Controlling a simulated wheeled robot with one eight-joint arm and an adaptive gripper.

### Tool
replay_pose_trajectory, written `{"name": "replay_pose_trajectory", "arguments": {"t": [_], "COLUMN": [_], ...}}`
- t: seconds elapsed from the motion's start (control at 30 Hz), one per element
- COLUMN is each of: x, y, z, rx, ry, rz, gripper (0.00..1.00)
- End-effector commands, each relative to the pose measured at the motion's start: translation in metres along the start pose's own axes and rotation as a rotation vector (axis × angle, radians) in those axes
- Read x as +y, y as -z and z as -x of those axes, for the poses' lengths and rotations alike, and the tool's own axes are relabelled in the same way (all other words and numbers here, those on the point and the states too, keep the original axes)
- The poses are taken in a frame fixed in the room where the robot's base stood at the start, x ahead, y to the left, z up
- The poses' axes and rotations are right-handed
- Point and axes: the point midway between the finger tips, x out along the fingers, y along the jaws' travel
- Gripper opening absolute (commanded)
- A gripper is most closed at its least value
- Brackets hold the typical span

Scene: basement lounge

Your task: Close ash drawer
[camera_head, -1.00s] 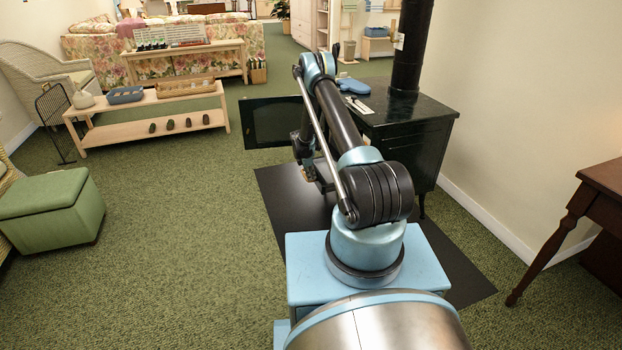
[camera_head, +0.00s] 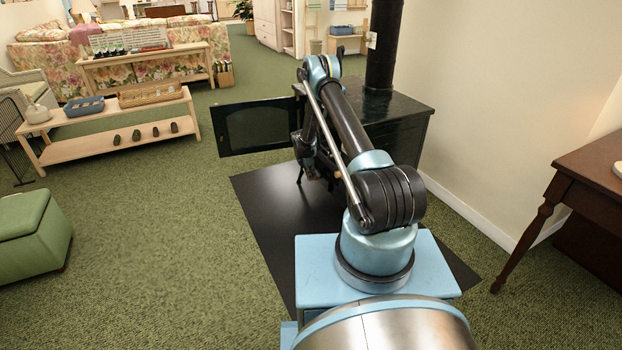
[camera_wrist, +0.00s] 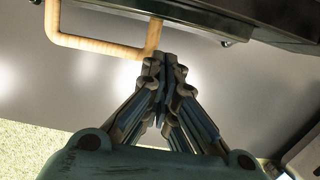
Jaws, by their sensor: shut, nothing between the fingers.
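The black stove (camera_head: 402,118) stands in front of me, partly behind my arm in the head view. Its dark glazed door (camera_head: 262,126) hangs open to the left. In the wrist view, a pale wooden loop handle (camera_wrist: 97,46) sticks out from a dark edge, seemingly the ash drawer (camera_wrist: 190,13), at the top. How far the drawer stands out cannot be told. My gripper (camera_wrist: 165,62) is shut and empty, its fingertips beside the right side of the handle; whether they touch it is unclear. In the head view, my arm hides the drawer front.
A black floor mat (camera_head: 275,215) lies under the stove on green carpet. A wooden bench (camera_head: 95,147) and a green ottoman (camera_head: 32,240) stand to the left. A dark wooden table (camera_head: 575,170) and a wall are at the right. The carpet left of the mat is clear.

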Motion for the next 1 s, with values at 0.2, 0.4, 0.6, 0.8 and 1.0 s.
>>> {"name": "replay_pose_trajectory", "arguments": {"t": [0.2, 0.4, 0.6, 0.8, 1.0], "x": [0.0, 0.002, 0.004, 0.003, 0.003], "y": [0.002, 0.017, 0.037, 0.037, 0.036], "z": [0.001, 0.004, 0.02, 0.054, 0.084], "rx": [0.0, 0.0, 0.0, 0.0, 0.0], "ry": [0.0, 0.0, 0.001, 0.001, 0.001], "rz": [0.001, 0.003, -0.001, -0.001, 0.0], "gripper": [0.0, 0.0, 0.0, 0.0, 0.0]}}
